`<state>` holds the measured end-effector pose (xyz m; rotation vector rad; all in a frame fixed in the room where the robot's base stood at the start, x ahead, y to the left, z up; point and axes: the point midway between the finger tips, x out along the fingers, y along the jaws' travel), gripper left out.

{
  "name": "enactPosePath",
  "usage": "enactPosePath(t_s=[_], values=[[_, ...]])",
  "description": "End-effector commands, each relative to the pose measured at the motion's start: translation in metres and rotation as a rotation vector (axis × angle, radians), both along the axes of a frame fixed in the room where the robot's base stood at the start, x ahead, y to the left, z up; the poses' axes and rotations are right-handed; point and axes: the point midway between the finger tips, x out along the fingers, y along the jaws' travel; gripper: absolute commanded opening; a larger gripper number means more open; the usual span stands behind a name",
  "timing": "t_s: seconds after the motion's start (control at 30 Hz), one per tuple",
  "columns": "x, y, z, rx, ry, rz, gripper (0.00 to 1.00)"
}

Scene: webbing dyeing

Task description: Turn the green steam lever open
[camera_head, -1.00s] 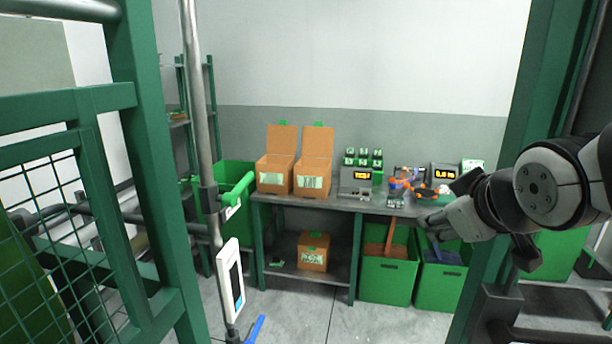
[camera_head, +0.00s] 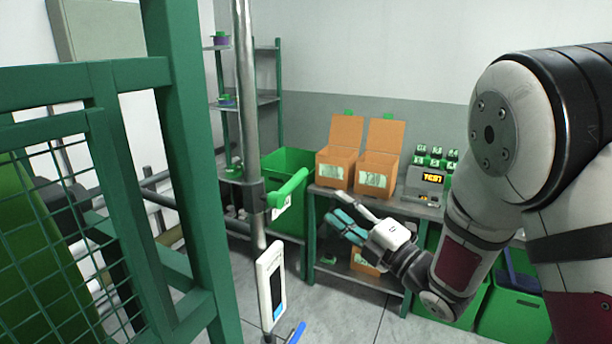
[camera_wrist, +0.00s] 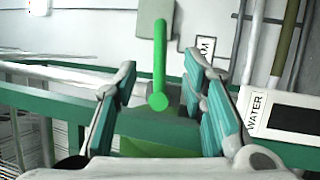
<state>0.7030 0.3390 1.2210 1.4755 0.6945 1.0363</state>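The green steam lever (camera_head: 289,188) sticks out from a vertical grey pipe (camera_head: 246,120) left of centre in the head view. It points to the right and slightly up, with a small label under it. My gripper (camera_head: 346,212) is right of the lever, apart from it, with teal pads facing the pipe. In the wrist view the lever (camera_wrist: 159,62) is upright in the picture, its round end between the two spread fingers of my gripper (camera_wrist: 160,98). The fingers do not touch it. A label partly reading "AM" shows beside it.
A white panel (camera_head: 265,285) hangs on the pipe below the lever, and a blue handle (camera_head: 297,333) is lower down. A green mesh frame (camera_head: 186,150) stands at left. A table (camera_head: 395,205) with open cardboard boxes (camera_head: 338,165) is behind my gripper.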

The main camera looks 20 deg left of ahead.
Motion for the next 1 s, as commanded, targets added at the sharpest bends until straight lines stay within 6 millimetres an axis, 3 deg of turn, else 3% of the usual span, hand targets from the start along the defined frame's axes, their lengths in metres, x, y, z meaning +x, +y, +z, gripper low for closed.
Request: enactPosePath(t_s=[0.17, 0.7, 1.0], values=[[0.002, 0.014, 0.003, 0.005, -0.014, 0.013, 0.38], [0.044, 0.100, 0.026, 0.006, -0.011, 0.011, 0.38], [0.056, 0.121, 0.031, 0.006, -0.010, 0.008, 0.38]])
